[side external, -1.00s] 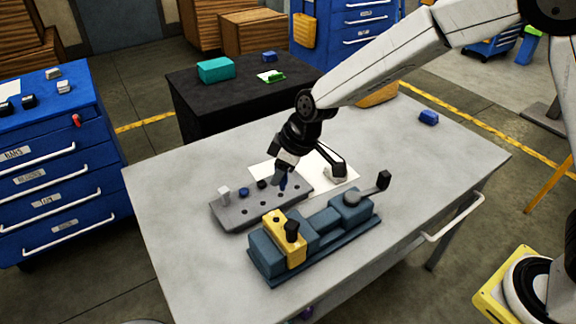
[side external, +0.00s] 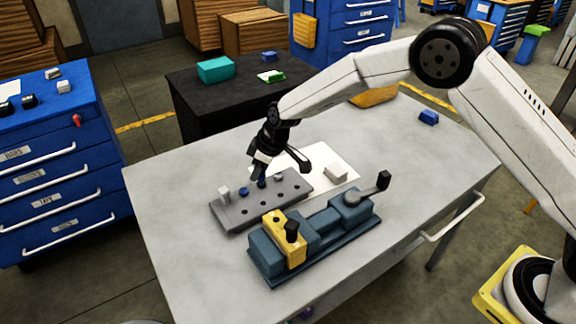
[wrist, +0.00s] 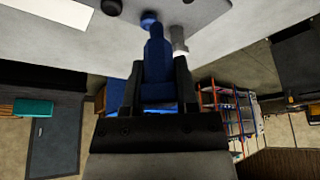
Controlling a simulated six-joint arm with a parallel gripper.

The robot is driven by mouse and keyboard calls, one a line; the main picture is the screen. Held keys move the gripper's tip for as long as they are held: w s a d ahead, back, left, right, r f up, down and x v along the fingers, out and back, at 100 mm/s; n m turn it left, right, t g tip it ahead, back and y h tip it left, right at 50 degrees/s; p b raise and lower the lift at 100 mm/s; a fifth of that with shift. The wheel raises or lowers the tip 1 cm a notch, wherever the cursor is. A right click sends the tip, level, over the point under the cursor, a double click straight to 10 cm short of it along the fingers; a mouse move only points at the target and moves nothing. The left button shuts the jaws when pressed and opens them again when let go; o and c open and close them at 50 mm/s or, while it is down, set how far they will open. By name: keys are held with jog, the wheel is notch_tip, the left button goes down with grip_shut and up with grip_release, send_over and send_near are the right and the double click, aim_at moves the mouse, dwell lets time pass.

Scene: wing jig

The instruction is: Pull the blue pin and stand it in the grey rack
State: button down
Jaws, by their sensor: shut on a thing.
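My gripper (side external: 258,174) is shut on a blue pin (wrist: 157,65), which stands out between the fingers in the wrist view. In the side view it is over the back row of the grey rack (side external: 234,215), and the pin is mostly hidden. In the wrist view the held pin's far end overlaps the blue top (wrist: 148,18), near the grey pin (wrist: 180,40). I cannot tell whether the held pin touches the rack.
A blue-grey jig (side external: 325,232) with a yellow block (side external: 284,240), a black knob and a crank handle (side external: 383,181) stands in front of the rack. White paper (side external: 318,160) with a pale block (side external: 336,172) lies behind. The table's left and right sides are mostly clear.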

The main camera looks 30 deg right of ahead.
jog(key=shift+f, duration=0.15)
send_over(257, 202)
jog(key=shift+s+d+f, duration=0.1)
jog(key=shift+s+f, duration=0.05)
jog(key=shift+f, duration=0.85)
jog(key=shift+s+d+f, duration=0.15)
jog(key=shift+f, duration=0.9)
jog(key=shift+s+d+f, duration=0.1)
jog(key=shift+s+f, duration=0.05)
jog(key=shift+f, duration=0.85)
jog(key=shift+f, duration=0.45)
jog(key=shift+f, duration=0.5)
jog(key=shift+f, duration=0.45)
jog(key=shift+c, duration=1.4)
grip_release()
jog(key=shift+r, duration=0.1)
